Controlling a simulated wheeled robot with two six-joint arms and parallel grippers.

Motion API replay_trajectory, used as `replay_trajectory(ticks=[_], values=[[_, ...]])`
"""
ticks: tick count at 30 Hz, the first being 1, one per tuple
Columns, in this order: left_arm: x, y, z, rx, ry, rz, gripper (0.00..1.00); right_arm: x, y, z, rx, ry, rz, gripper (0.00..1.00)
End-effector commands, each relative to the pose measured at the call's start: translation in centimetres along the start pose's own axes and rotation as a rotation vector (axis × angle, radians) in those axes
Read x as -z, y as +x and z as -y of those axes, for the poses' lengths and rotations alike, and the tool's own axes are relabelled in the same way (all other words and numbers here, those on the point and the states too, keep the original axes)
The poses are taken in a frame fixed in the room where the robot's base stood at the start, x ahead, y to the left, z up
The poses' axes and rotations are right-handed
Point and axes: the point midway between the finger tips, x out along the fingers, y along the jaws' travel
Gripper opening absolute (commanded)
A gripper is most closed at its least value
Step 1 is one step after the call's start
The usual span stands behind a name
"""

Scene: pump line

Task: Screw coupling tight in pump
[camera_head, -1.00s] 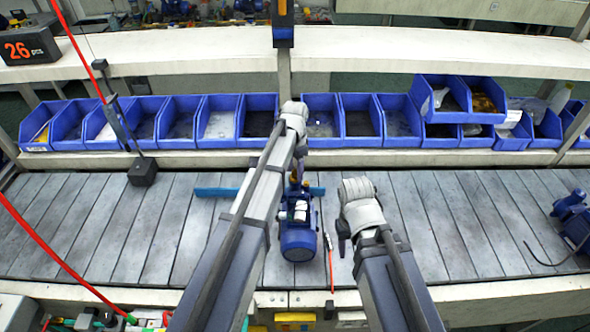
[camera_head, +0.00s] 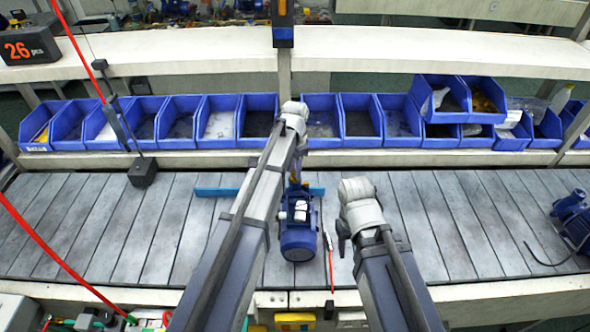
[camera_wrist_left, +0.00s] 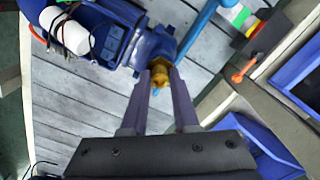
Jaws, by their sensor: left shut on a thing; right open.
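The blue pump (camera_head: 300,240) stands on the slatted line in the middle, and its body also shows in the left wrist view (camera_wrist_left: 112,35). The brass-coloured coupling (camera_wrist_left: 160,78) sits at the pump's end in the left wrist view. My left gripper (camera_wrist_left: 162,72) is shut on the coupling, one finger on each side. In the head view my left gripper (camera_head: 296,172) is at the pump's far end, mostly hidden by its own wrist. My right gripper (camera_head: 344,240) is open and empty, to the right of the pump, apart from it. The coupling's threads are hidden.
A blue bar (camera_head: 215,192) lies behind the pump. A red-tipped thin tool (camera_head: 330,262) is right of it. Another blue pump (camera_head: 573,220) stands at the far right. Blue bins (camera_head: 218,125) line the back. The line (camera_head: 110,225) is clear at left.

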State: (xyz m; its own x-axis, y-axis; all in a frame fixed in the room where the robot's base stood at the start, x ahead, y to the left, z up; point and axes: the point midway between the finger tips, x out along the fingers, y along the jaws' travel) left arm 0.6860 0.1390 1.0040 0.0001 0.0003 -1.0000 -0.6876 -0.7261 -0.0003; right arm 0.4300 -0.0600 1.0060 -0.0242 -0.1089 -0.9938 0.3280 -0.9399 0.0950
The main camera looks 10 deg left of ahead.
Motion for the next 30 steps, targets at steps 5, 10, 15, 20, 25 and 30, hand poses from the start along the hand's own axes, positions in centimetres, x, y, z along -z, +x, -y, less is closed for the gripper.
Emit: replay_trajectory(ticks=[5,10,15,20,25,30], values=[[-0.01,0.00,-0.01,0.000,0.147,0.000,0.00,0.00,0.00,0.00,0.000,0.000,0.000,0.50],[-0.01,0.00,-0.01,0.000,0.282,0.000,0.00,0.00,0.00,0.00,0.000,0.000,0.000,0.50],[0.00,0.00,-0.01,0.000,0.302,0.000,0.00,0.00,0.00,0.00,0.000,0.000,0.000,0.50],[0.00,0.00,-0.01,0.000,0.310,0.000,0.00,0.00,0.00,0.00,0.000,0.000,0.000,0.50],[0.00,0.00,-0.01,0.000,0.397,0.000,0.00,0.00,0.00,0.00,0.000,0.000,0.000,0.50],[0.00,0.00,-0.01,0.000,0.400,0.000,0.00,0.00,0.00,0.00,0.000,0.000,0.000,0.50]])
